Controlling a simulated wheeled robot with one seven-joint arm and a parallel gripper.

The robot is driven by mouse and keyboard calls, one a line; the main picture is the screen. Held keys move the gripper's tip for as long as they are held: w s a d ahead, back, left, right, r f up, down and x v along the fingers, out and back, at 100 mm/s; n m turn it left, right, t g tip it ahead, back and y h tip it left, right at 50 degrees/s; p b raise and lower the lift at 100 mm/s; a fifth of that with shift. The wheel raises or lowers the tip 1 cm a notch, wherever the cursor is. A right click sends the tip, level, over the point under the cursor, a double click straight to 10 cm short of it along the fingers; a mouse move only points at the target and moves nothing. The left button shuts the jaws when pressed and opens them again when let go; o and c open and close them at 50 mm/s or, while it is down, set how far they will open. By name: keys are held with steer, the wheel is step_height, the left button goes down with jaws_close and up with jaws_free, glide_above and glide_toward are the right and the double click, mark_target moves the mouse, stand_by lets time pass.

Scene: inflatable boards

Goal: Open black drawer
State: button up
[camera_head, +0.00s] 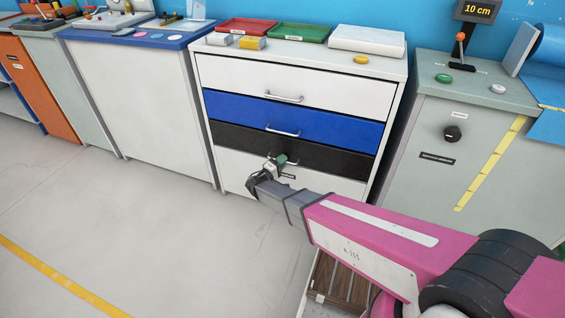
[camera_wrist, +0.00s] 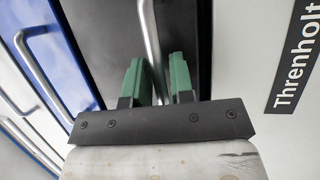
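The black drawer (camera_head: 335,160) is the third one down in a white cabinet and looks shut. Its silver bar handle (camera_head: 294,162) is partly hidden behind my gripper (camera_head: 279,162). In the wrist view, my gripper (camera_wrist: 160,82) has two green fingers standing apart, with the handle (camera_wrist: 151,40) running between them in front of the black drawer front (camera_wrist: 108,40). The left finger is very close to the bar; I cannot tell whether it touches. A clear gap shows on the right side.
A white drawer (camera_head: 300,88) and a blue drawer (camera_head: 330,124) are above, both shut, with their own handles. A lower white drawer (camera_head: 235,170) has a label. A grey cabinet (camera_head: 490,150) stands on the right. The floor (camera_head: 130,220) at left is clear.

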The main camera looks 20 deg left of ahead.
jaws_close()
steer(key=shift+s, duration=0.1)
steer(key=s, duration=2.5)
steer(key=shift+s, duration=0.25)
jaws_free()
